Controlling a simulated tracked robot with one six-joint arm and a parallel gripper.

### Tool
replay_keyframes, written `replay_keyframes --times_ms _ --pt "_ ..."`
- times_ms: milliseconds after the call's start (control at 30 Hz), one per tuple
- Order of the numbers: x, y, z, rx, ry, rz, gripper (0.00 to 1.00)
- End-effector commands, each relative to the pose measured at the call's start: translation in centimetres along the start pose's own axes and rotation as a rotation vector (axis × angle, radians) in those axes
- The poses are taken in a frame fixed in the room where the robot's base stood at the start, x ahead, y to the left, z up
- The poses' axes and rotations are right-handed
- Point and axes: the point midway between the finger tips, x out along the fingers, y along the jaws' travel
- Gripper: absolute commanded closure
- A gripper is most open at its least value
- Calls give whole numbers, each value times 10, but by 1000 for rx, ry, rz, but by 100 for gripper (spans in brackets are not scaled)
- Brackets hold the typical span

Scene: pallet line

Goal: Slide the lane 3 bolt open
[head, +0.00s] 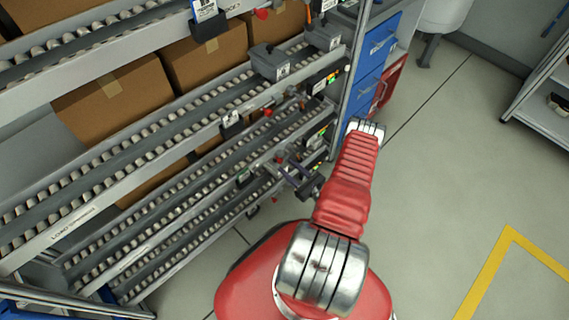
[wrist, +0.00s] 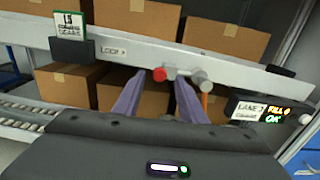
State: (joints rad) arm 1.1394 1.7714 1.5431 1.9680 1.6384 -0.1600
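The bolt shows in the wrist view as a red knob (wrist: 159,74) on the front of a grey rail, with a round metal end (wrist: 200,77) to its right. A plate (wrist: 250,112) beside it reads LANE, its digit hard to read. My gripper (wrist: 158,84) is open, one finger on each side of the red knob in the picture. I cannot tell whether the fingers touch it. In the head view my gripper (head: 284,164) is at the front of the lower lanes, near a red knob partly hidden by it. Another red knob (head: 267,113) shows on the rail above.
Cardboard boxes (wrist: 150,110) stand behind the rail. A sign marked L3 (wrist: 68,25) stands on the rail at the left, and a lit display (wrist: 277,114) at the right. Blue drawers (head: 378,45) stand beyond the rack.

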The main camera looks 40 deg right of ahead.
Motion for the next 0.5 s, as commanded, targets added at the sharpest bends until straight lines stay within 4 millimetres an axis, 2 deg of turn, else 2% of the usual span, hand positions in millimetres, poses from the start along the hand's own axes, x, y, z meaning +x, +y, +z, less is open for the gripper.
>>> replay_keyframes --times_ms 200,500 --pt "24 1 0 -1 0 3 62" --pt "33 0 0 1 0 0 62"
